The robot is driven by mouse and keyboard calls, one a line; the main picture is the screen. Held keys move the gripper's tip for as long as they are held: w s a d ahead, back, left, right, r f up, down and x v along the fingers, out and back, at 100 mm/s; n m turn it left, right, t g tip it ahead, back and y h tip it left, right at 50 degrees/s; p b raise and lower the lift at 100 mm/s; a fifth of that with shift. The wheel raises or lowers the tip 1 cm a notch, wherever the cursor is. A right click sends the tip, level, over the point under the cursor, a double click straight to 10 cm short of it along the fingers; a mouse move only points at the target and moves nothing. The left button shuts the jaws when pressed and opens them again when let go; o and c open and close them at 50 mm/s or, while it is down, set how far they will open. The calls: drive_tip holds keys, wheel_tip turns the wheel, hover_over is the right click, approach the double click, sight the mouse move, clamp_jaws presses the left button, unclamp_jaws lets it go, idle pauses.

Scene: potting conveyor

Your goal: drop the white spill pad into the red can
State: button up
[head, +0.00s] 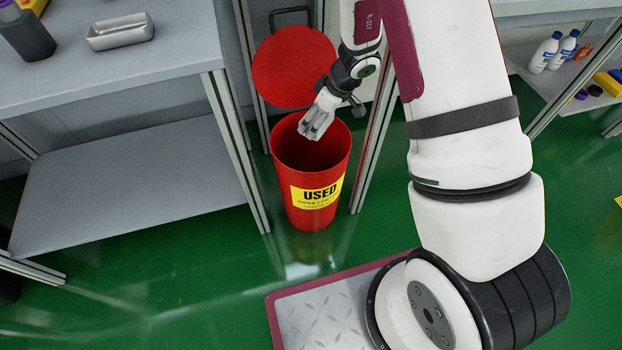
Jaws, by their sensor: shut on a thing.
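The red can (318,215) stands upright on the floor between two tables, with its mouth open and a yellow label reading "USED". Its round red lid (285,70) is tipped up behind the mouth. My gripper (313,130) points down over the back part of the can's mouth, at about rim height or above. Its fingers are shut on a small pale thing, which I take to be the white spill pad. The pad is hard to tell apart from the light grey fingers. The can's inside is dark and its bottom is hidden.
A grey table (180,62) on the left holds a metal tray (120,31) and a dark cup (30,40). Metal posts stand close on both sides of the can. White bottles (545,52) stand on a low shelf at right. Green floor in front is clear.

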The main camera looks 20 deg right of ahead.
drive_tip(key=shift+w+f, duration=0.2)
drive_tip(key=shift+f, duration=0.05)
drive_tip(key=shift+f+b, duration=0.5)
drive_tip(key=shift+f, duration=2.35)
drive_tip(key=o, duration=0.9)
drive_tip(key=shift+o, duration=0.2)
drive_tip(key=shift+r, duration=0.1)
drive_tip(key=v, duration=1.2)
drive_tip(key=shift+d, duration=0.1)
